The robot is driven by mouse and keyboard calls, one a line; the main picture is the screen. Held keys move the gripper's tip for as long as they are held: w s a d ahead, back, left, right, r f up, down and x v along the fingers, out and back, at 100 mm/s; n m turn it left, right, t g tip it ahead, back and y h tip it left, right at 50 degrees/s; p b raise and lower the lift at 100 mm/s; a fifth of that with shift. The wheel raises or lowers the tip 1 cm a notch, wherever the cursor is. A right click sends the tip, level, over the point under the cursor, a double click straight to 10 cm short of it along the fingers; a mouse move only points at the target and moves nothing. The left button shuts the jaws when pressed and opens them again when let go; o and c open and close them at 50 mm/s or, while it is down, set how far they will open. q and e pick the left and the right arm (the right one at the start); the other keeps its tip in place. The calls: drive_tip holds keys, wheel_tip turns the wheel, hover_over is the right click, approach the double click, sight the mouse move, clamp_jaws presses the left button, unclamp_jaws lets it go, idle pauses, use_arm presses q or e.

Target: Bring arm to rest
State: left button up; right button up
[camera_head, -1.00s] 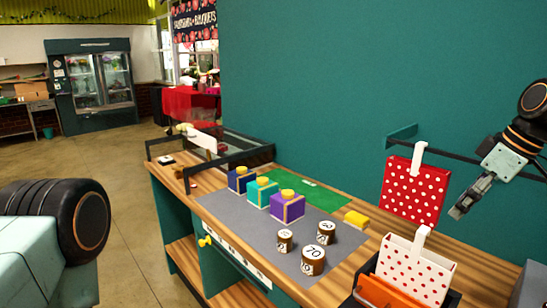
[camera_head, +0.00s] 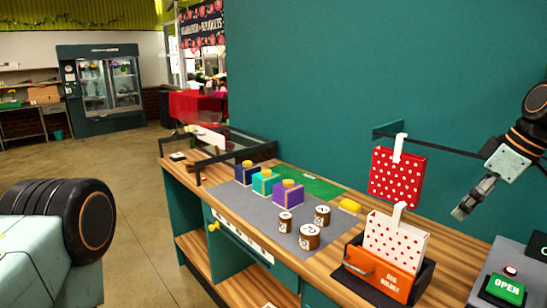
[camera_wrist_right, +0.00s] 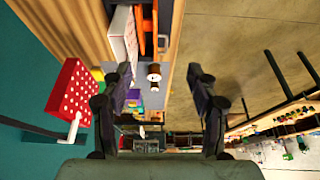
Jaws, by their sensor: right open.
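My right gripper (camera_head: 474,197) is at the right of the head view, in the air beside the red dotted bag. It is empty. In the right wrist view (camera_wrist_right: 160,85) its two fingers are spread apart with nothing between them; the counter shows beyond. The arm at the left edge of the head view is mine, but its gripper is out of frame.
A red dotted bag (camera_head: 395,178) hangs by the wall. A white dotted bag (camera_head: 394,246) stands in an orange holder (camera_head: 383,273). Weights (camera_head: 309,237) and colored boxes (camera_head: 288,197) sit on a grey mat (camera_head: 254,209). An OPEN sign (camera_head: 506,289) is at right.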

drive_tip(key=w+a+f+m+t+b, duration=0.2)
drive_tip(key=w+a+f+m+t, duration=0.2)
drive_tip(key=w+f+m, duration=0.2)
drive_tip(key=s+a+f+m+h+b, duration=0.1)
drive_tip(key=s+a+f+m+b, duration=0.2)
drive_tip(key=f, duration=0.9)
drive_tip(key=s+a+f+h+b, duration=0.1)
drive_tip(key=s+a+f+b, duration=0.3)
drive_tip(key=f, duration=0.8)
drive_tip(key=s+a+f+g+b, duration=0.2)
drive_tip(key=s+f+b, duration=0.1)
drive_tip(key=s+f, duration=0.6)
drive_tip(key=s+a+f+g+b, duration=0.2)
drive_tip(key=s+f+g+b, duration=0.1)
drive_tip(key=s+f, duration=0.7)
drive_tip(key=s+a+f+g+h+b, duration=0.1)
drive_tip(key=s+f+b, duration=0.3)
drive_tip(key=s+f, duration=0.5)
drive_tip(key=s+a+g, duration=0.1)
drive_tip(key=s, duration=0.6)
drive_tip(key=shift+s+f+n+b, duration=0.15)
drive_tip(key=shift+s+n+b, duration=0.05)
drive_tip(key=shift+n+b, duration=0.1)
drive_tip(key=shift+d, duration=0.15)
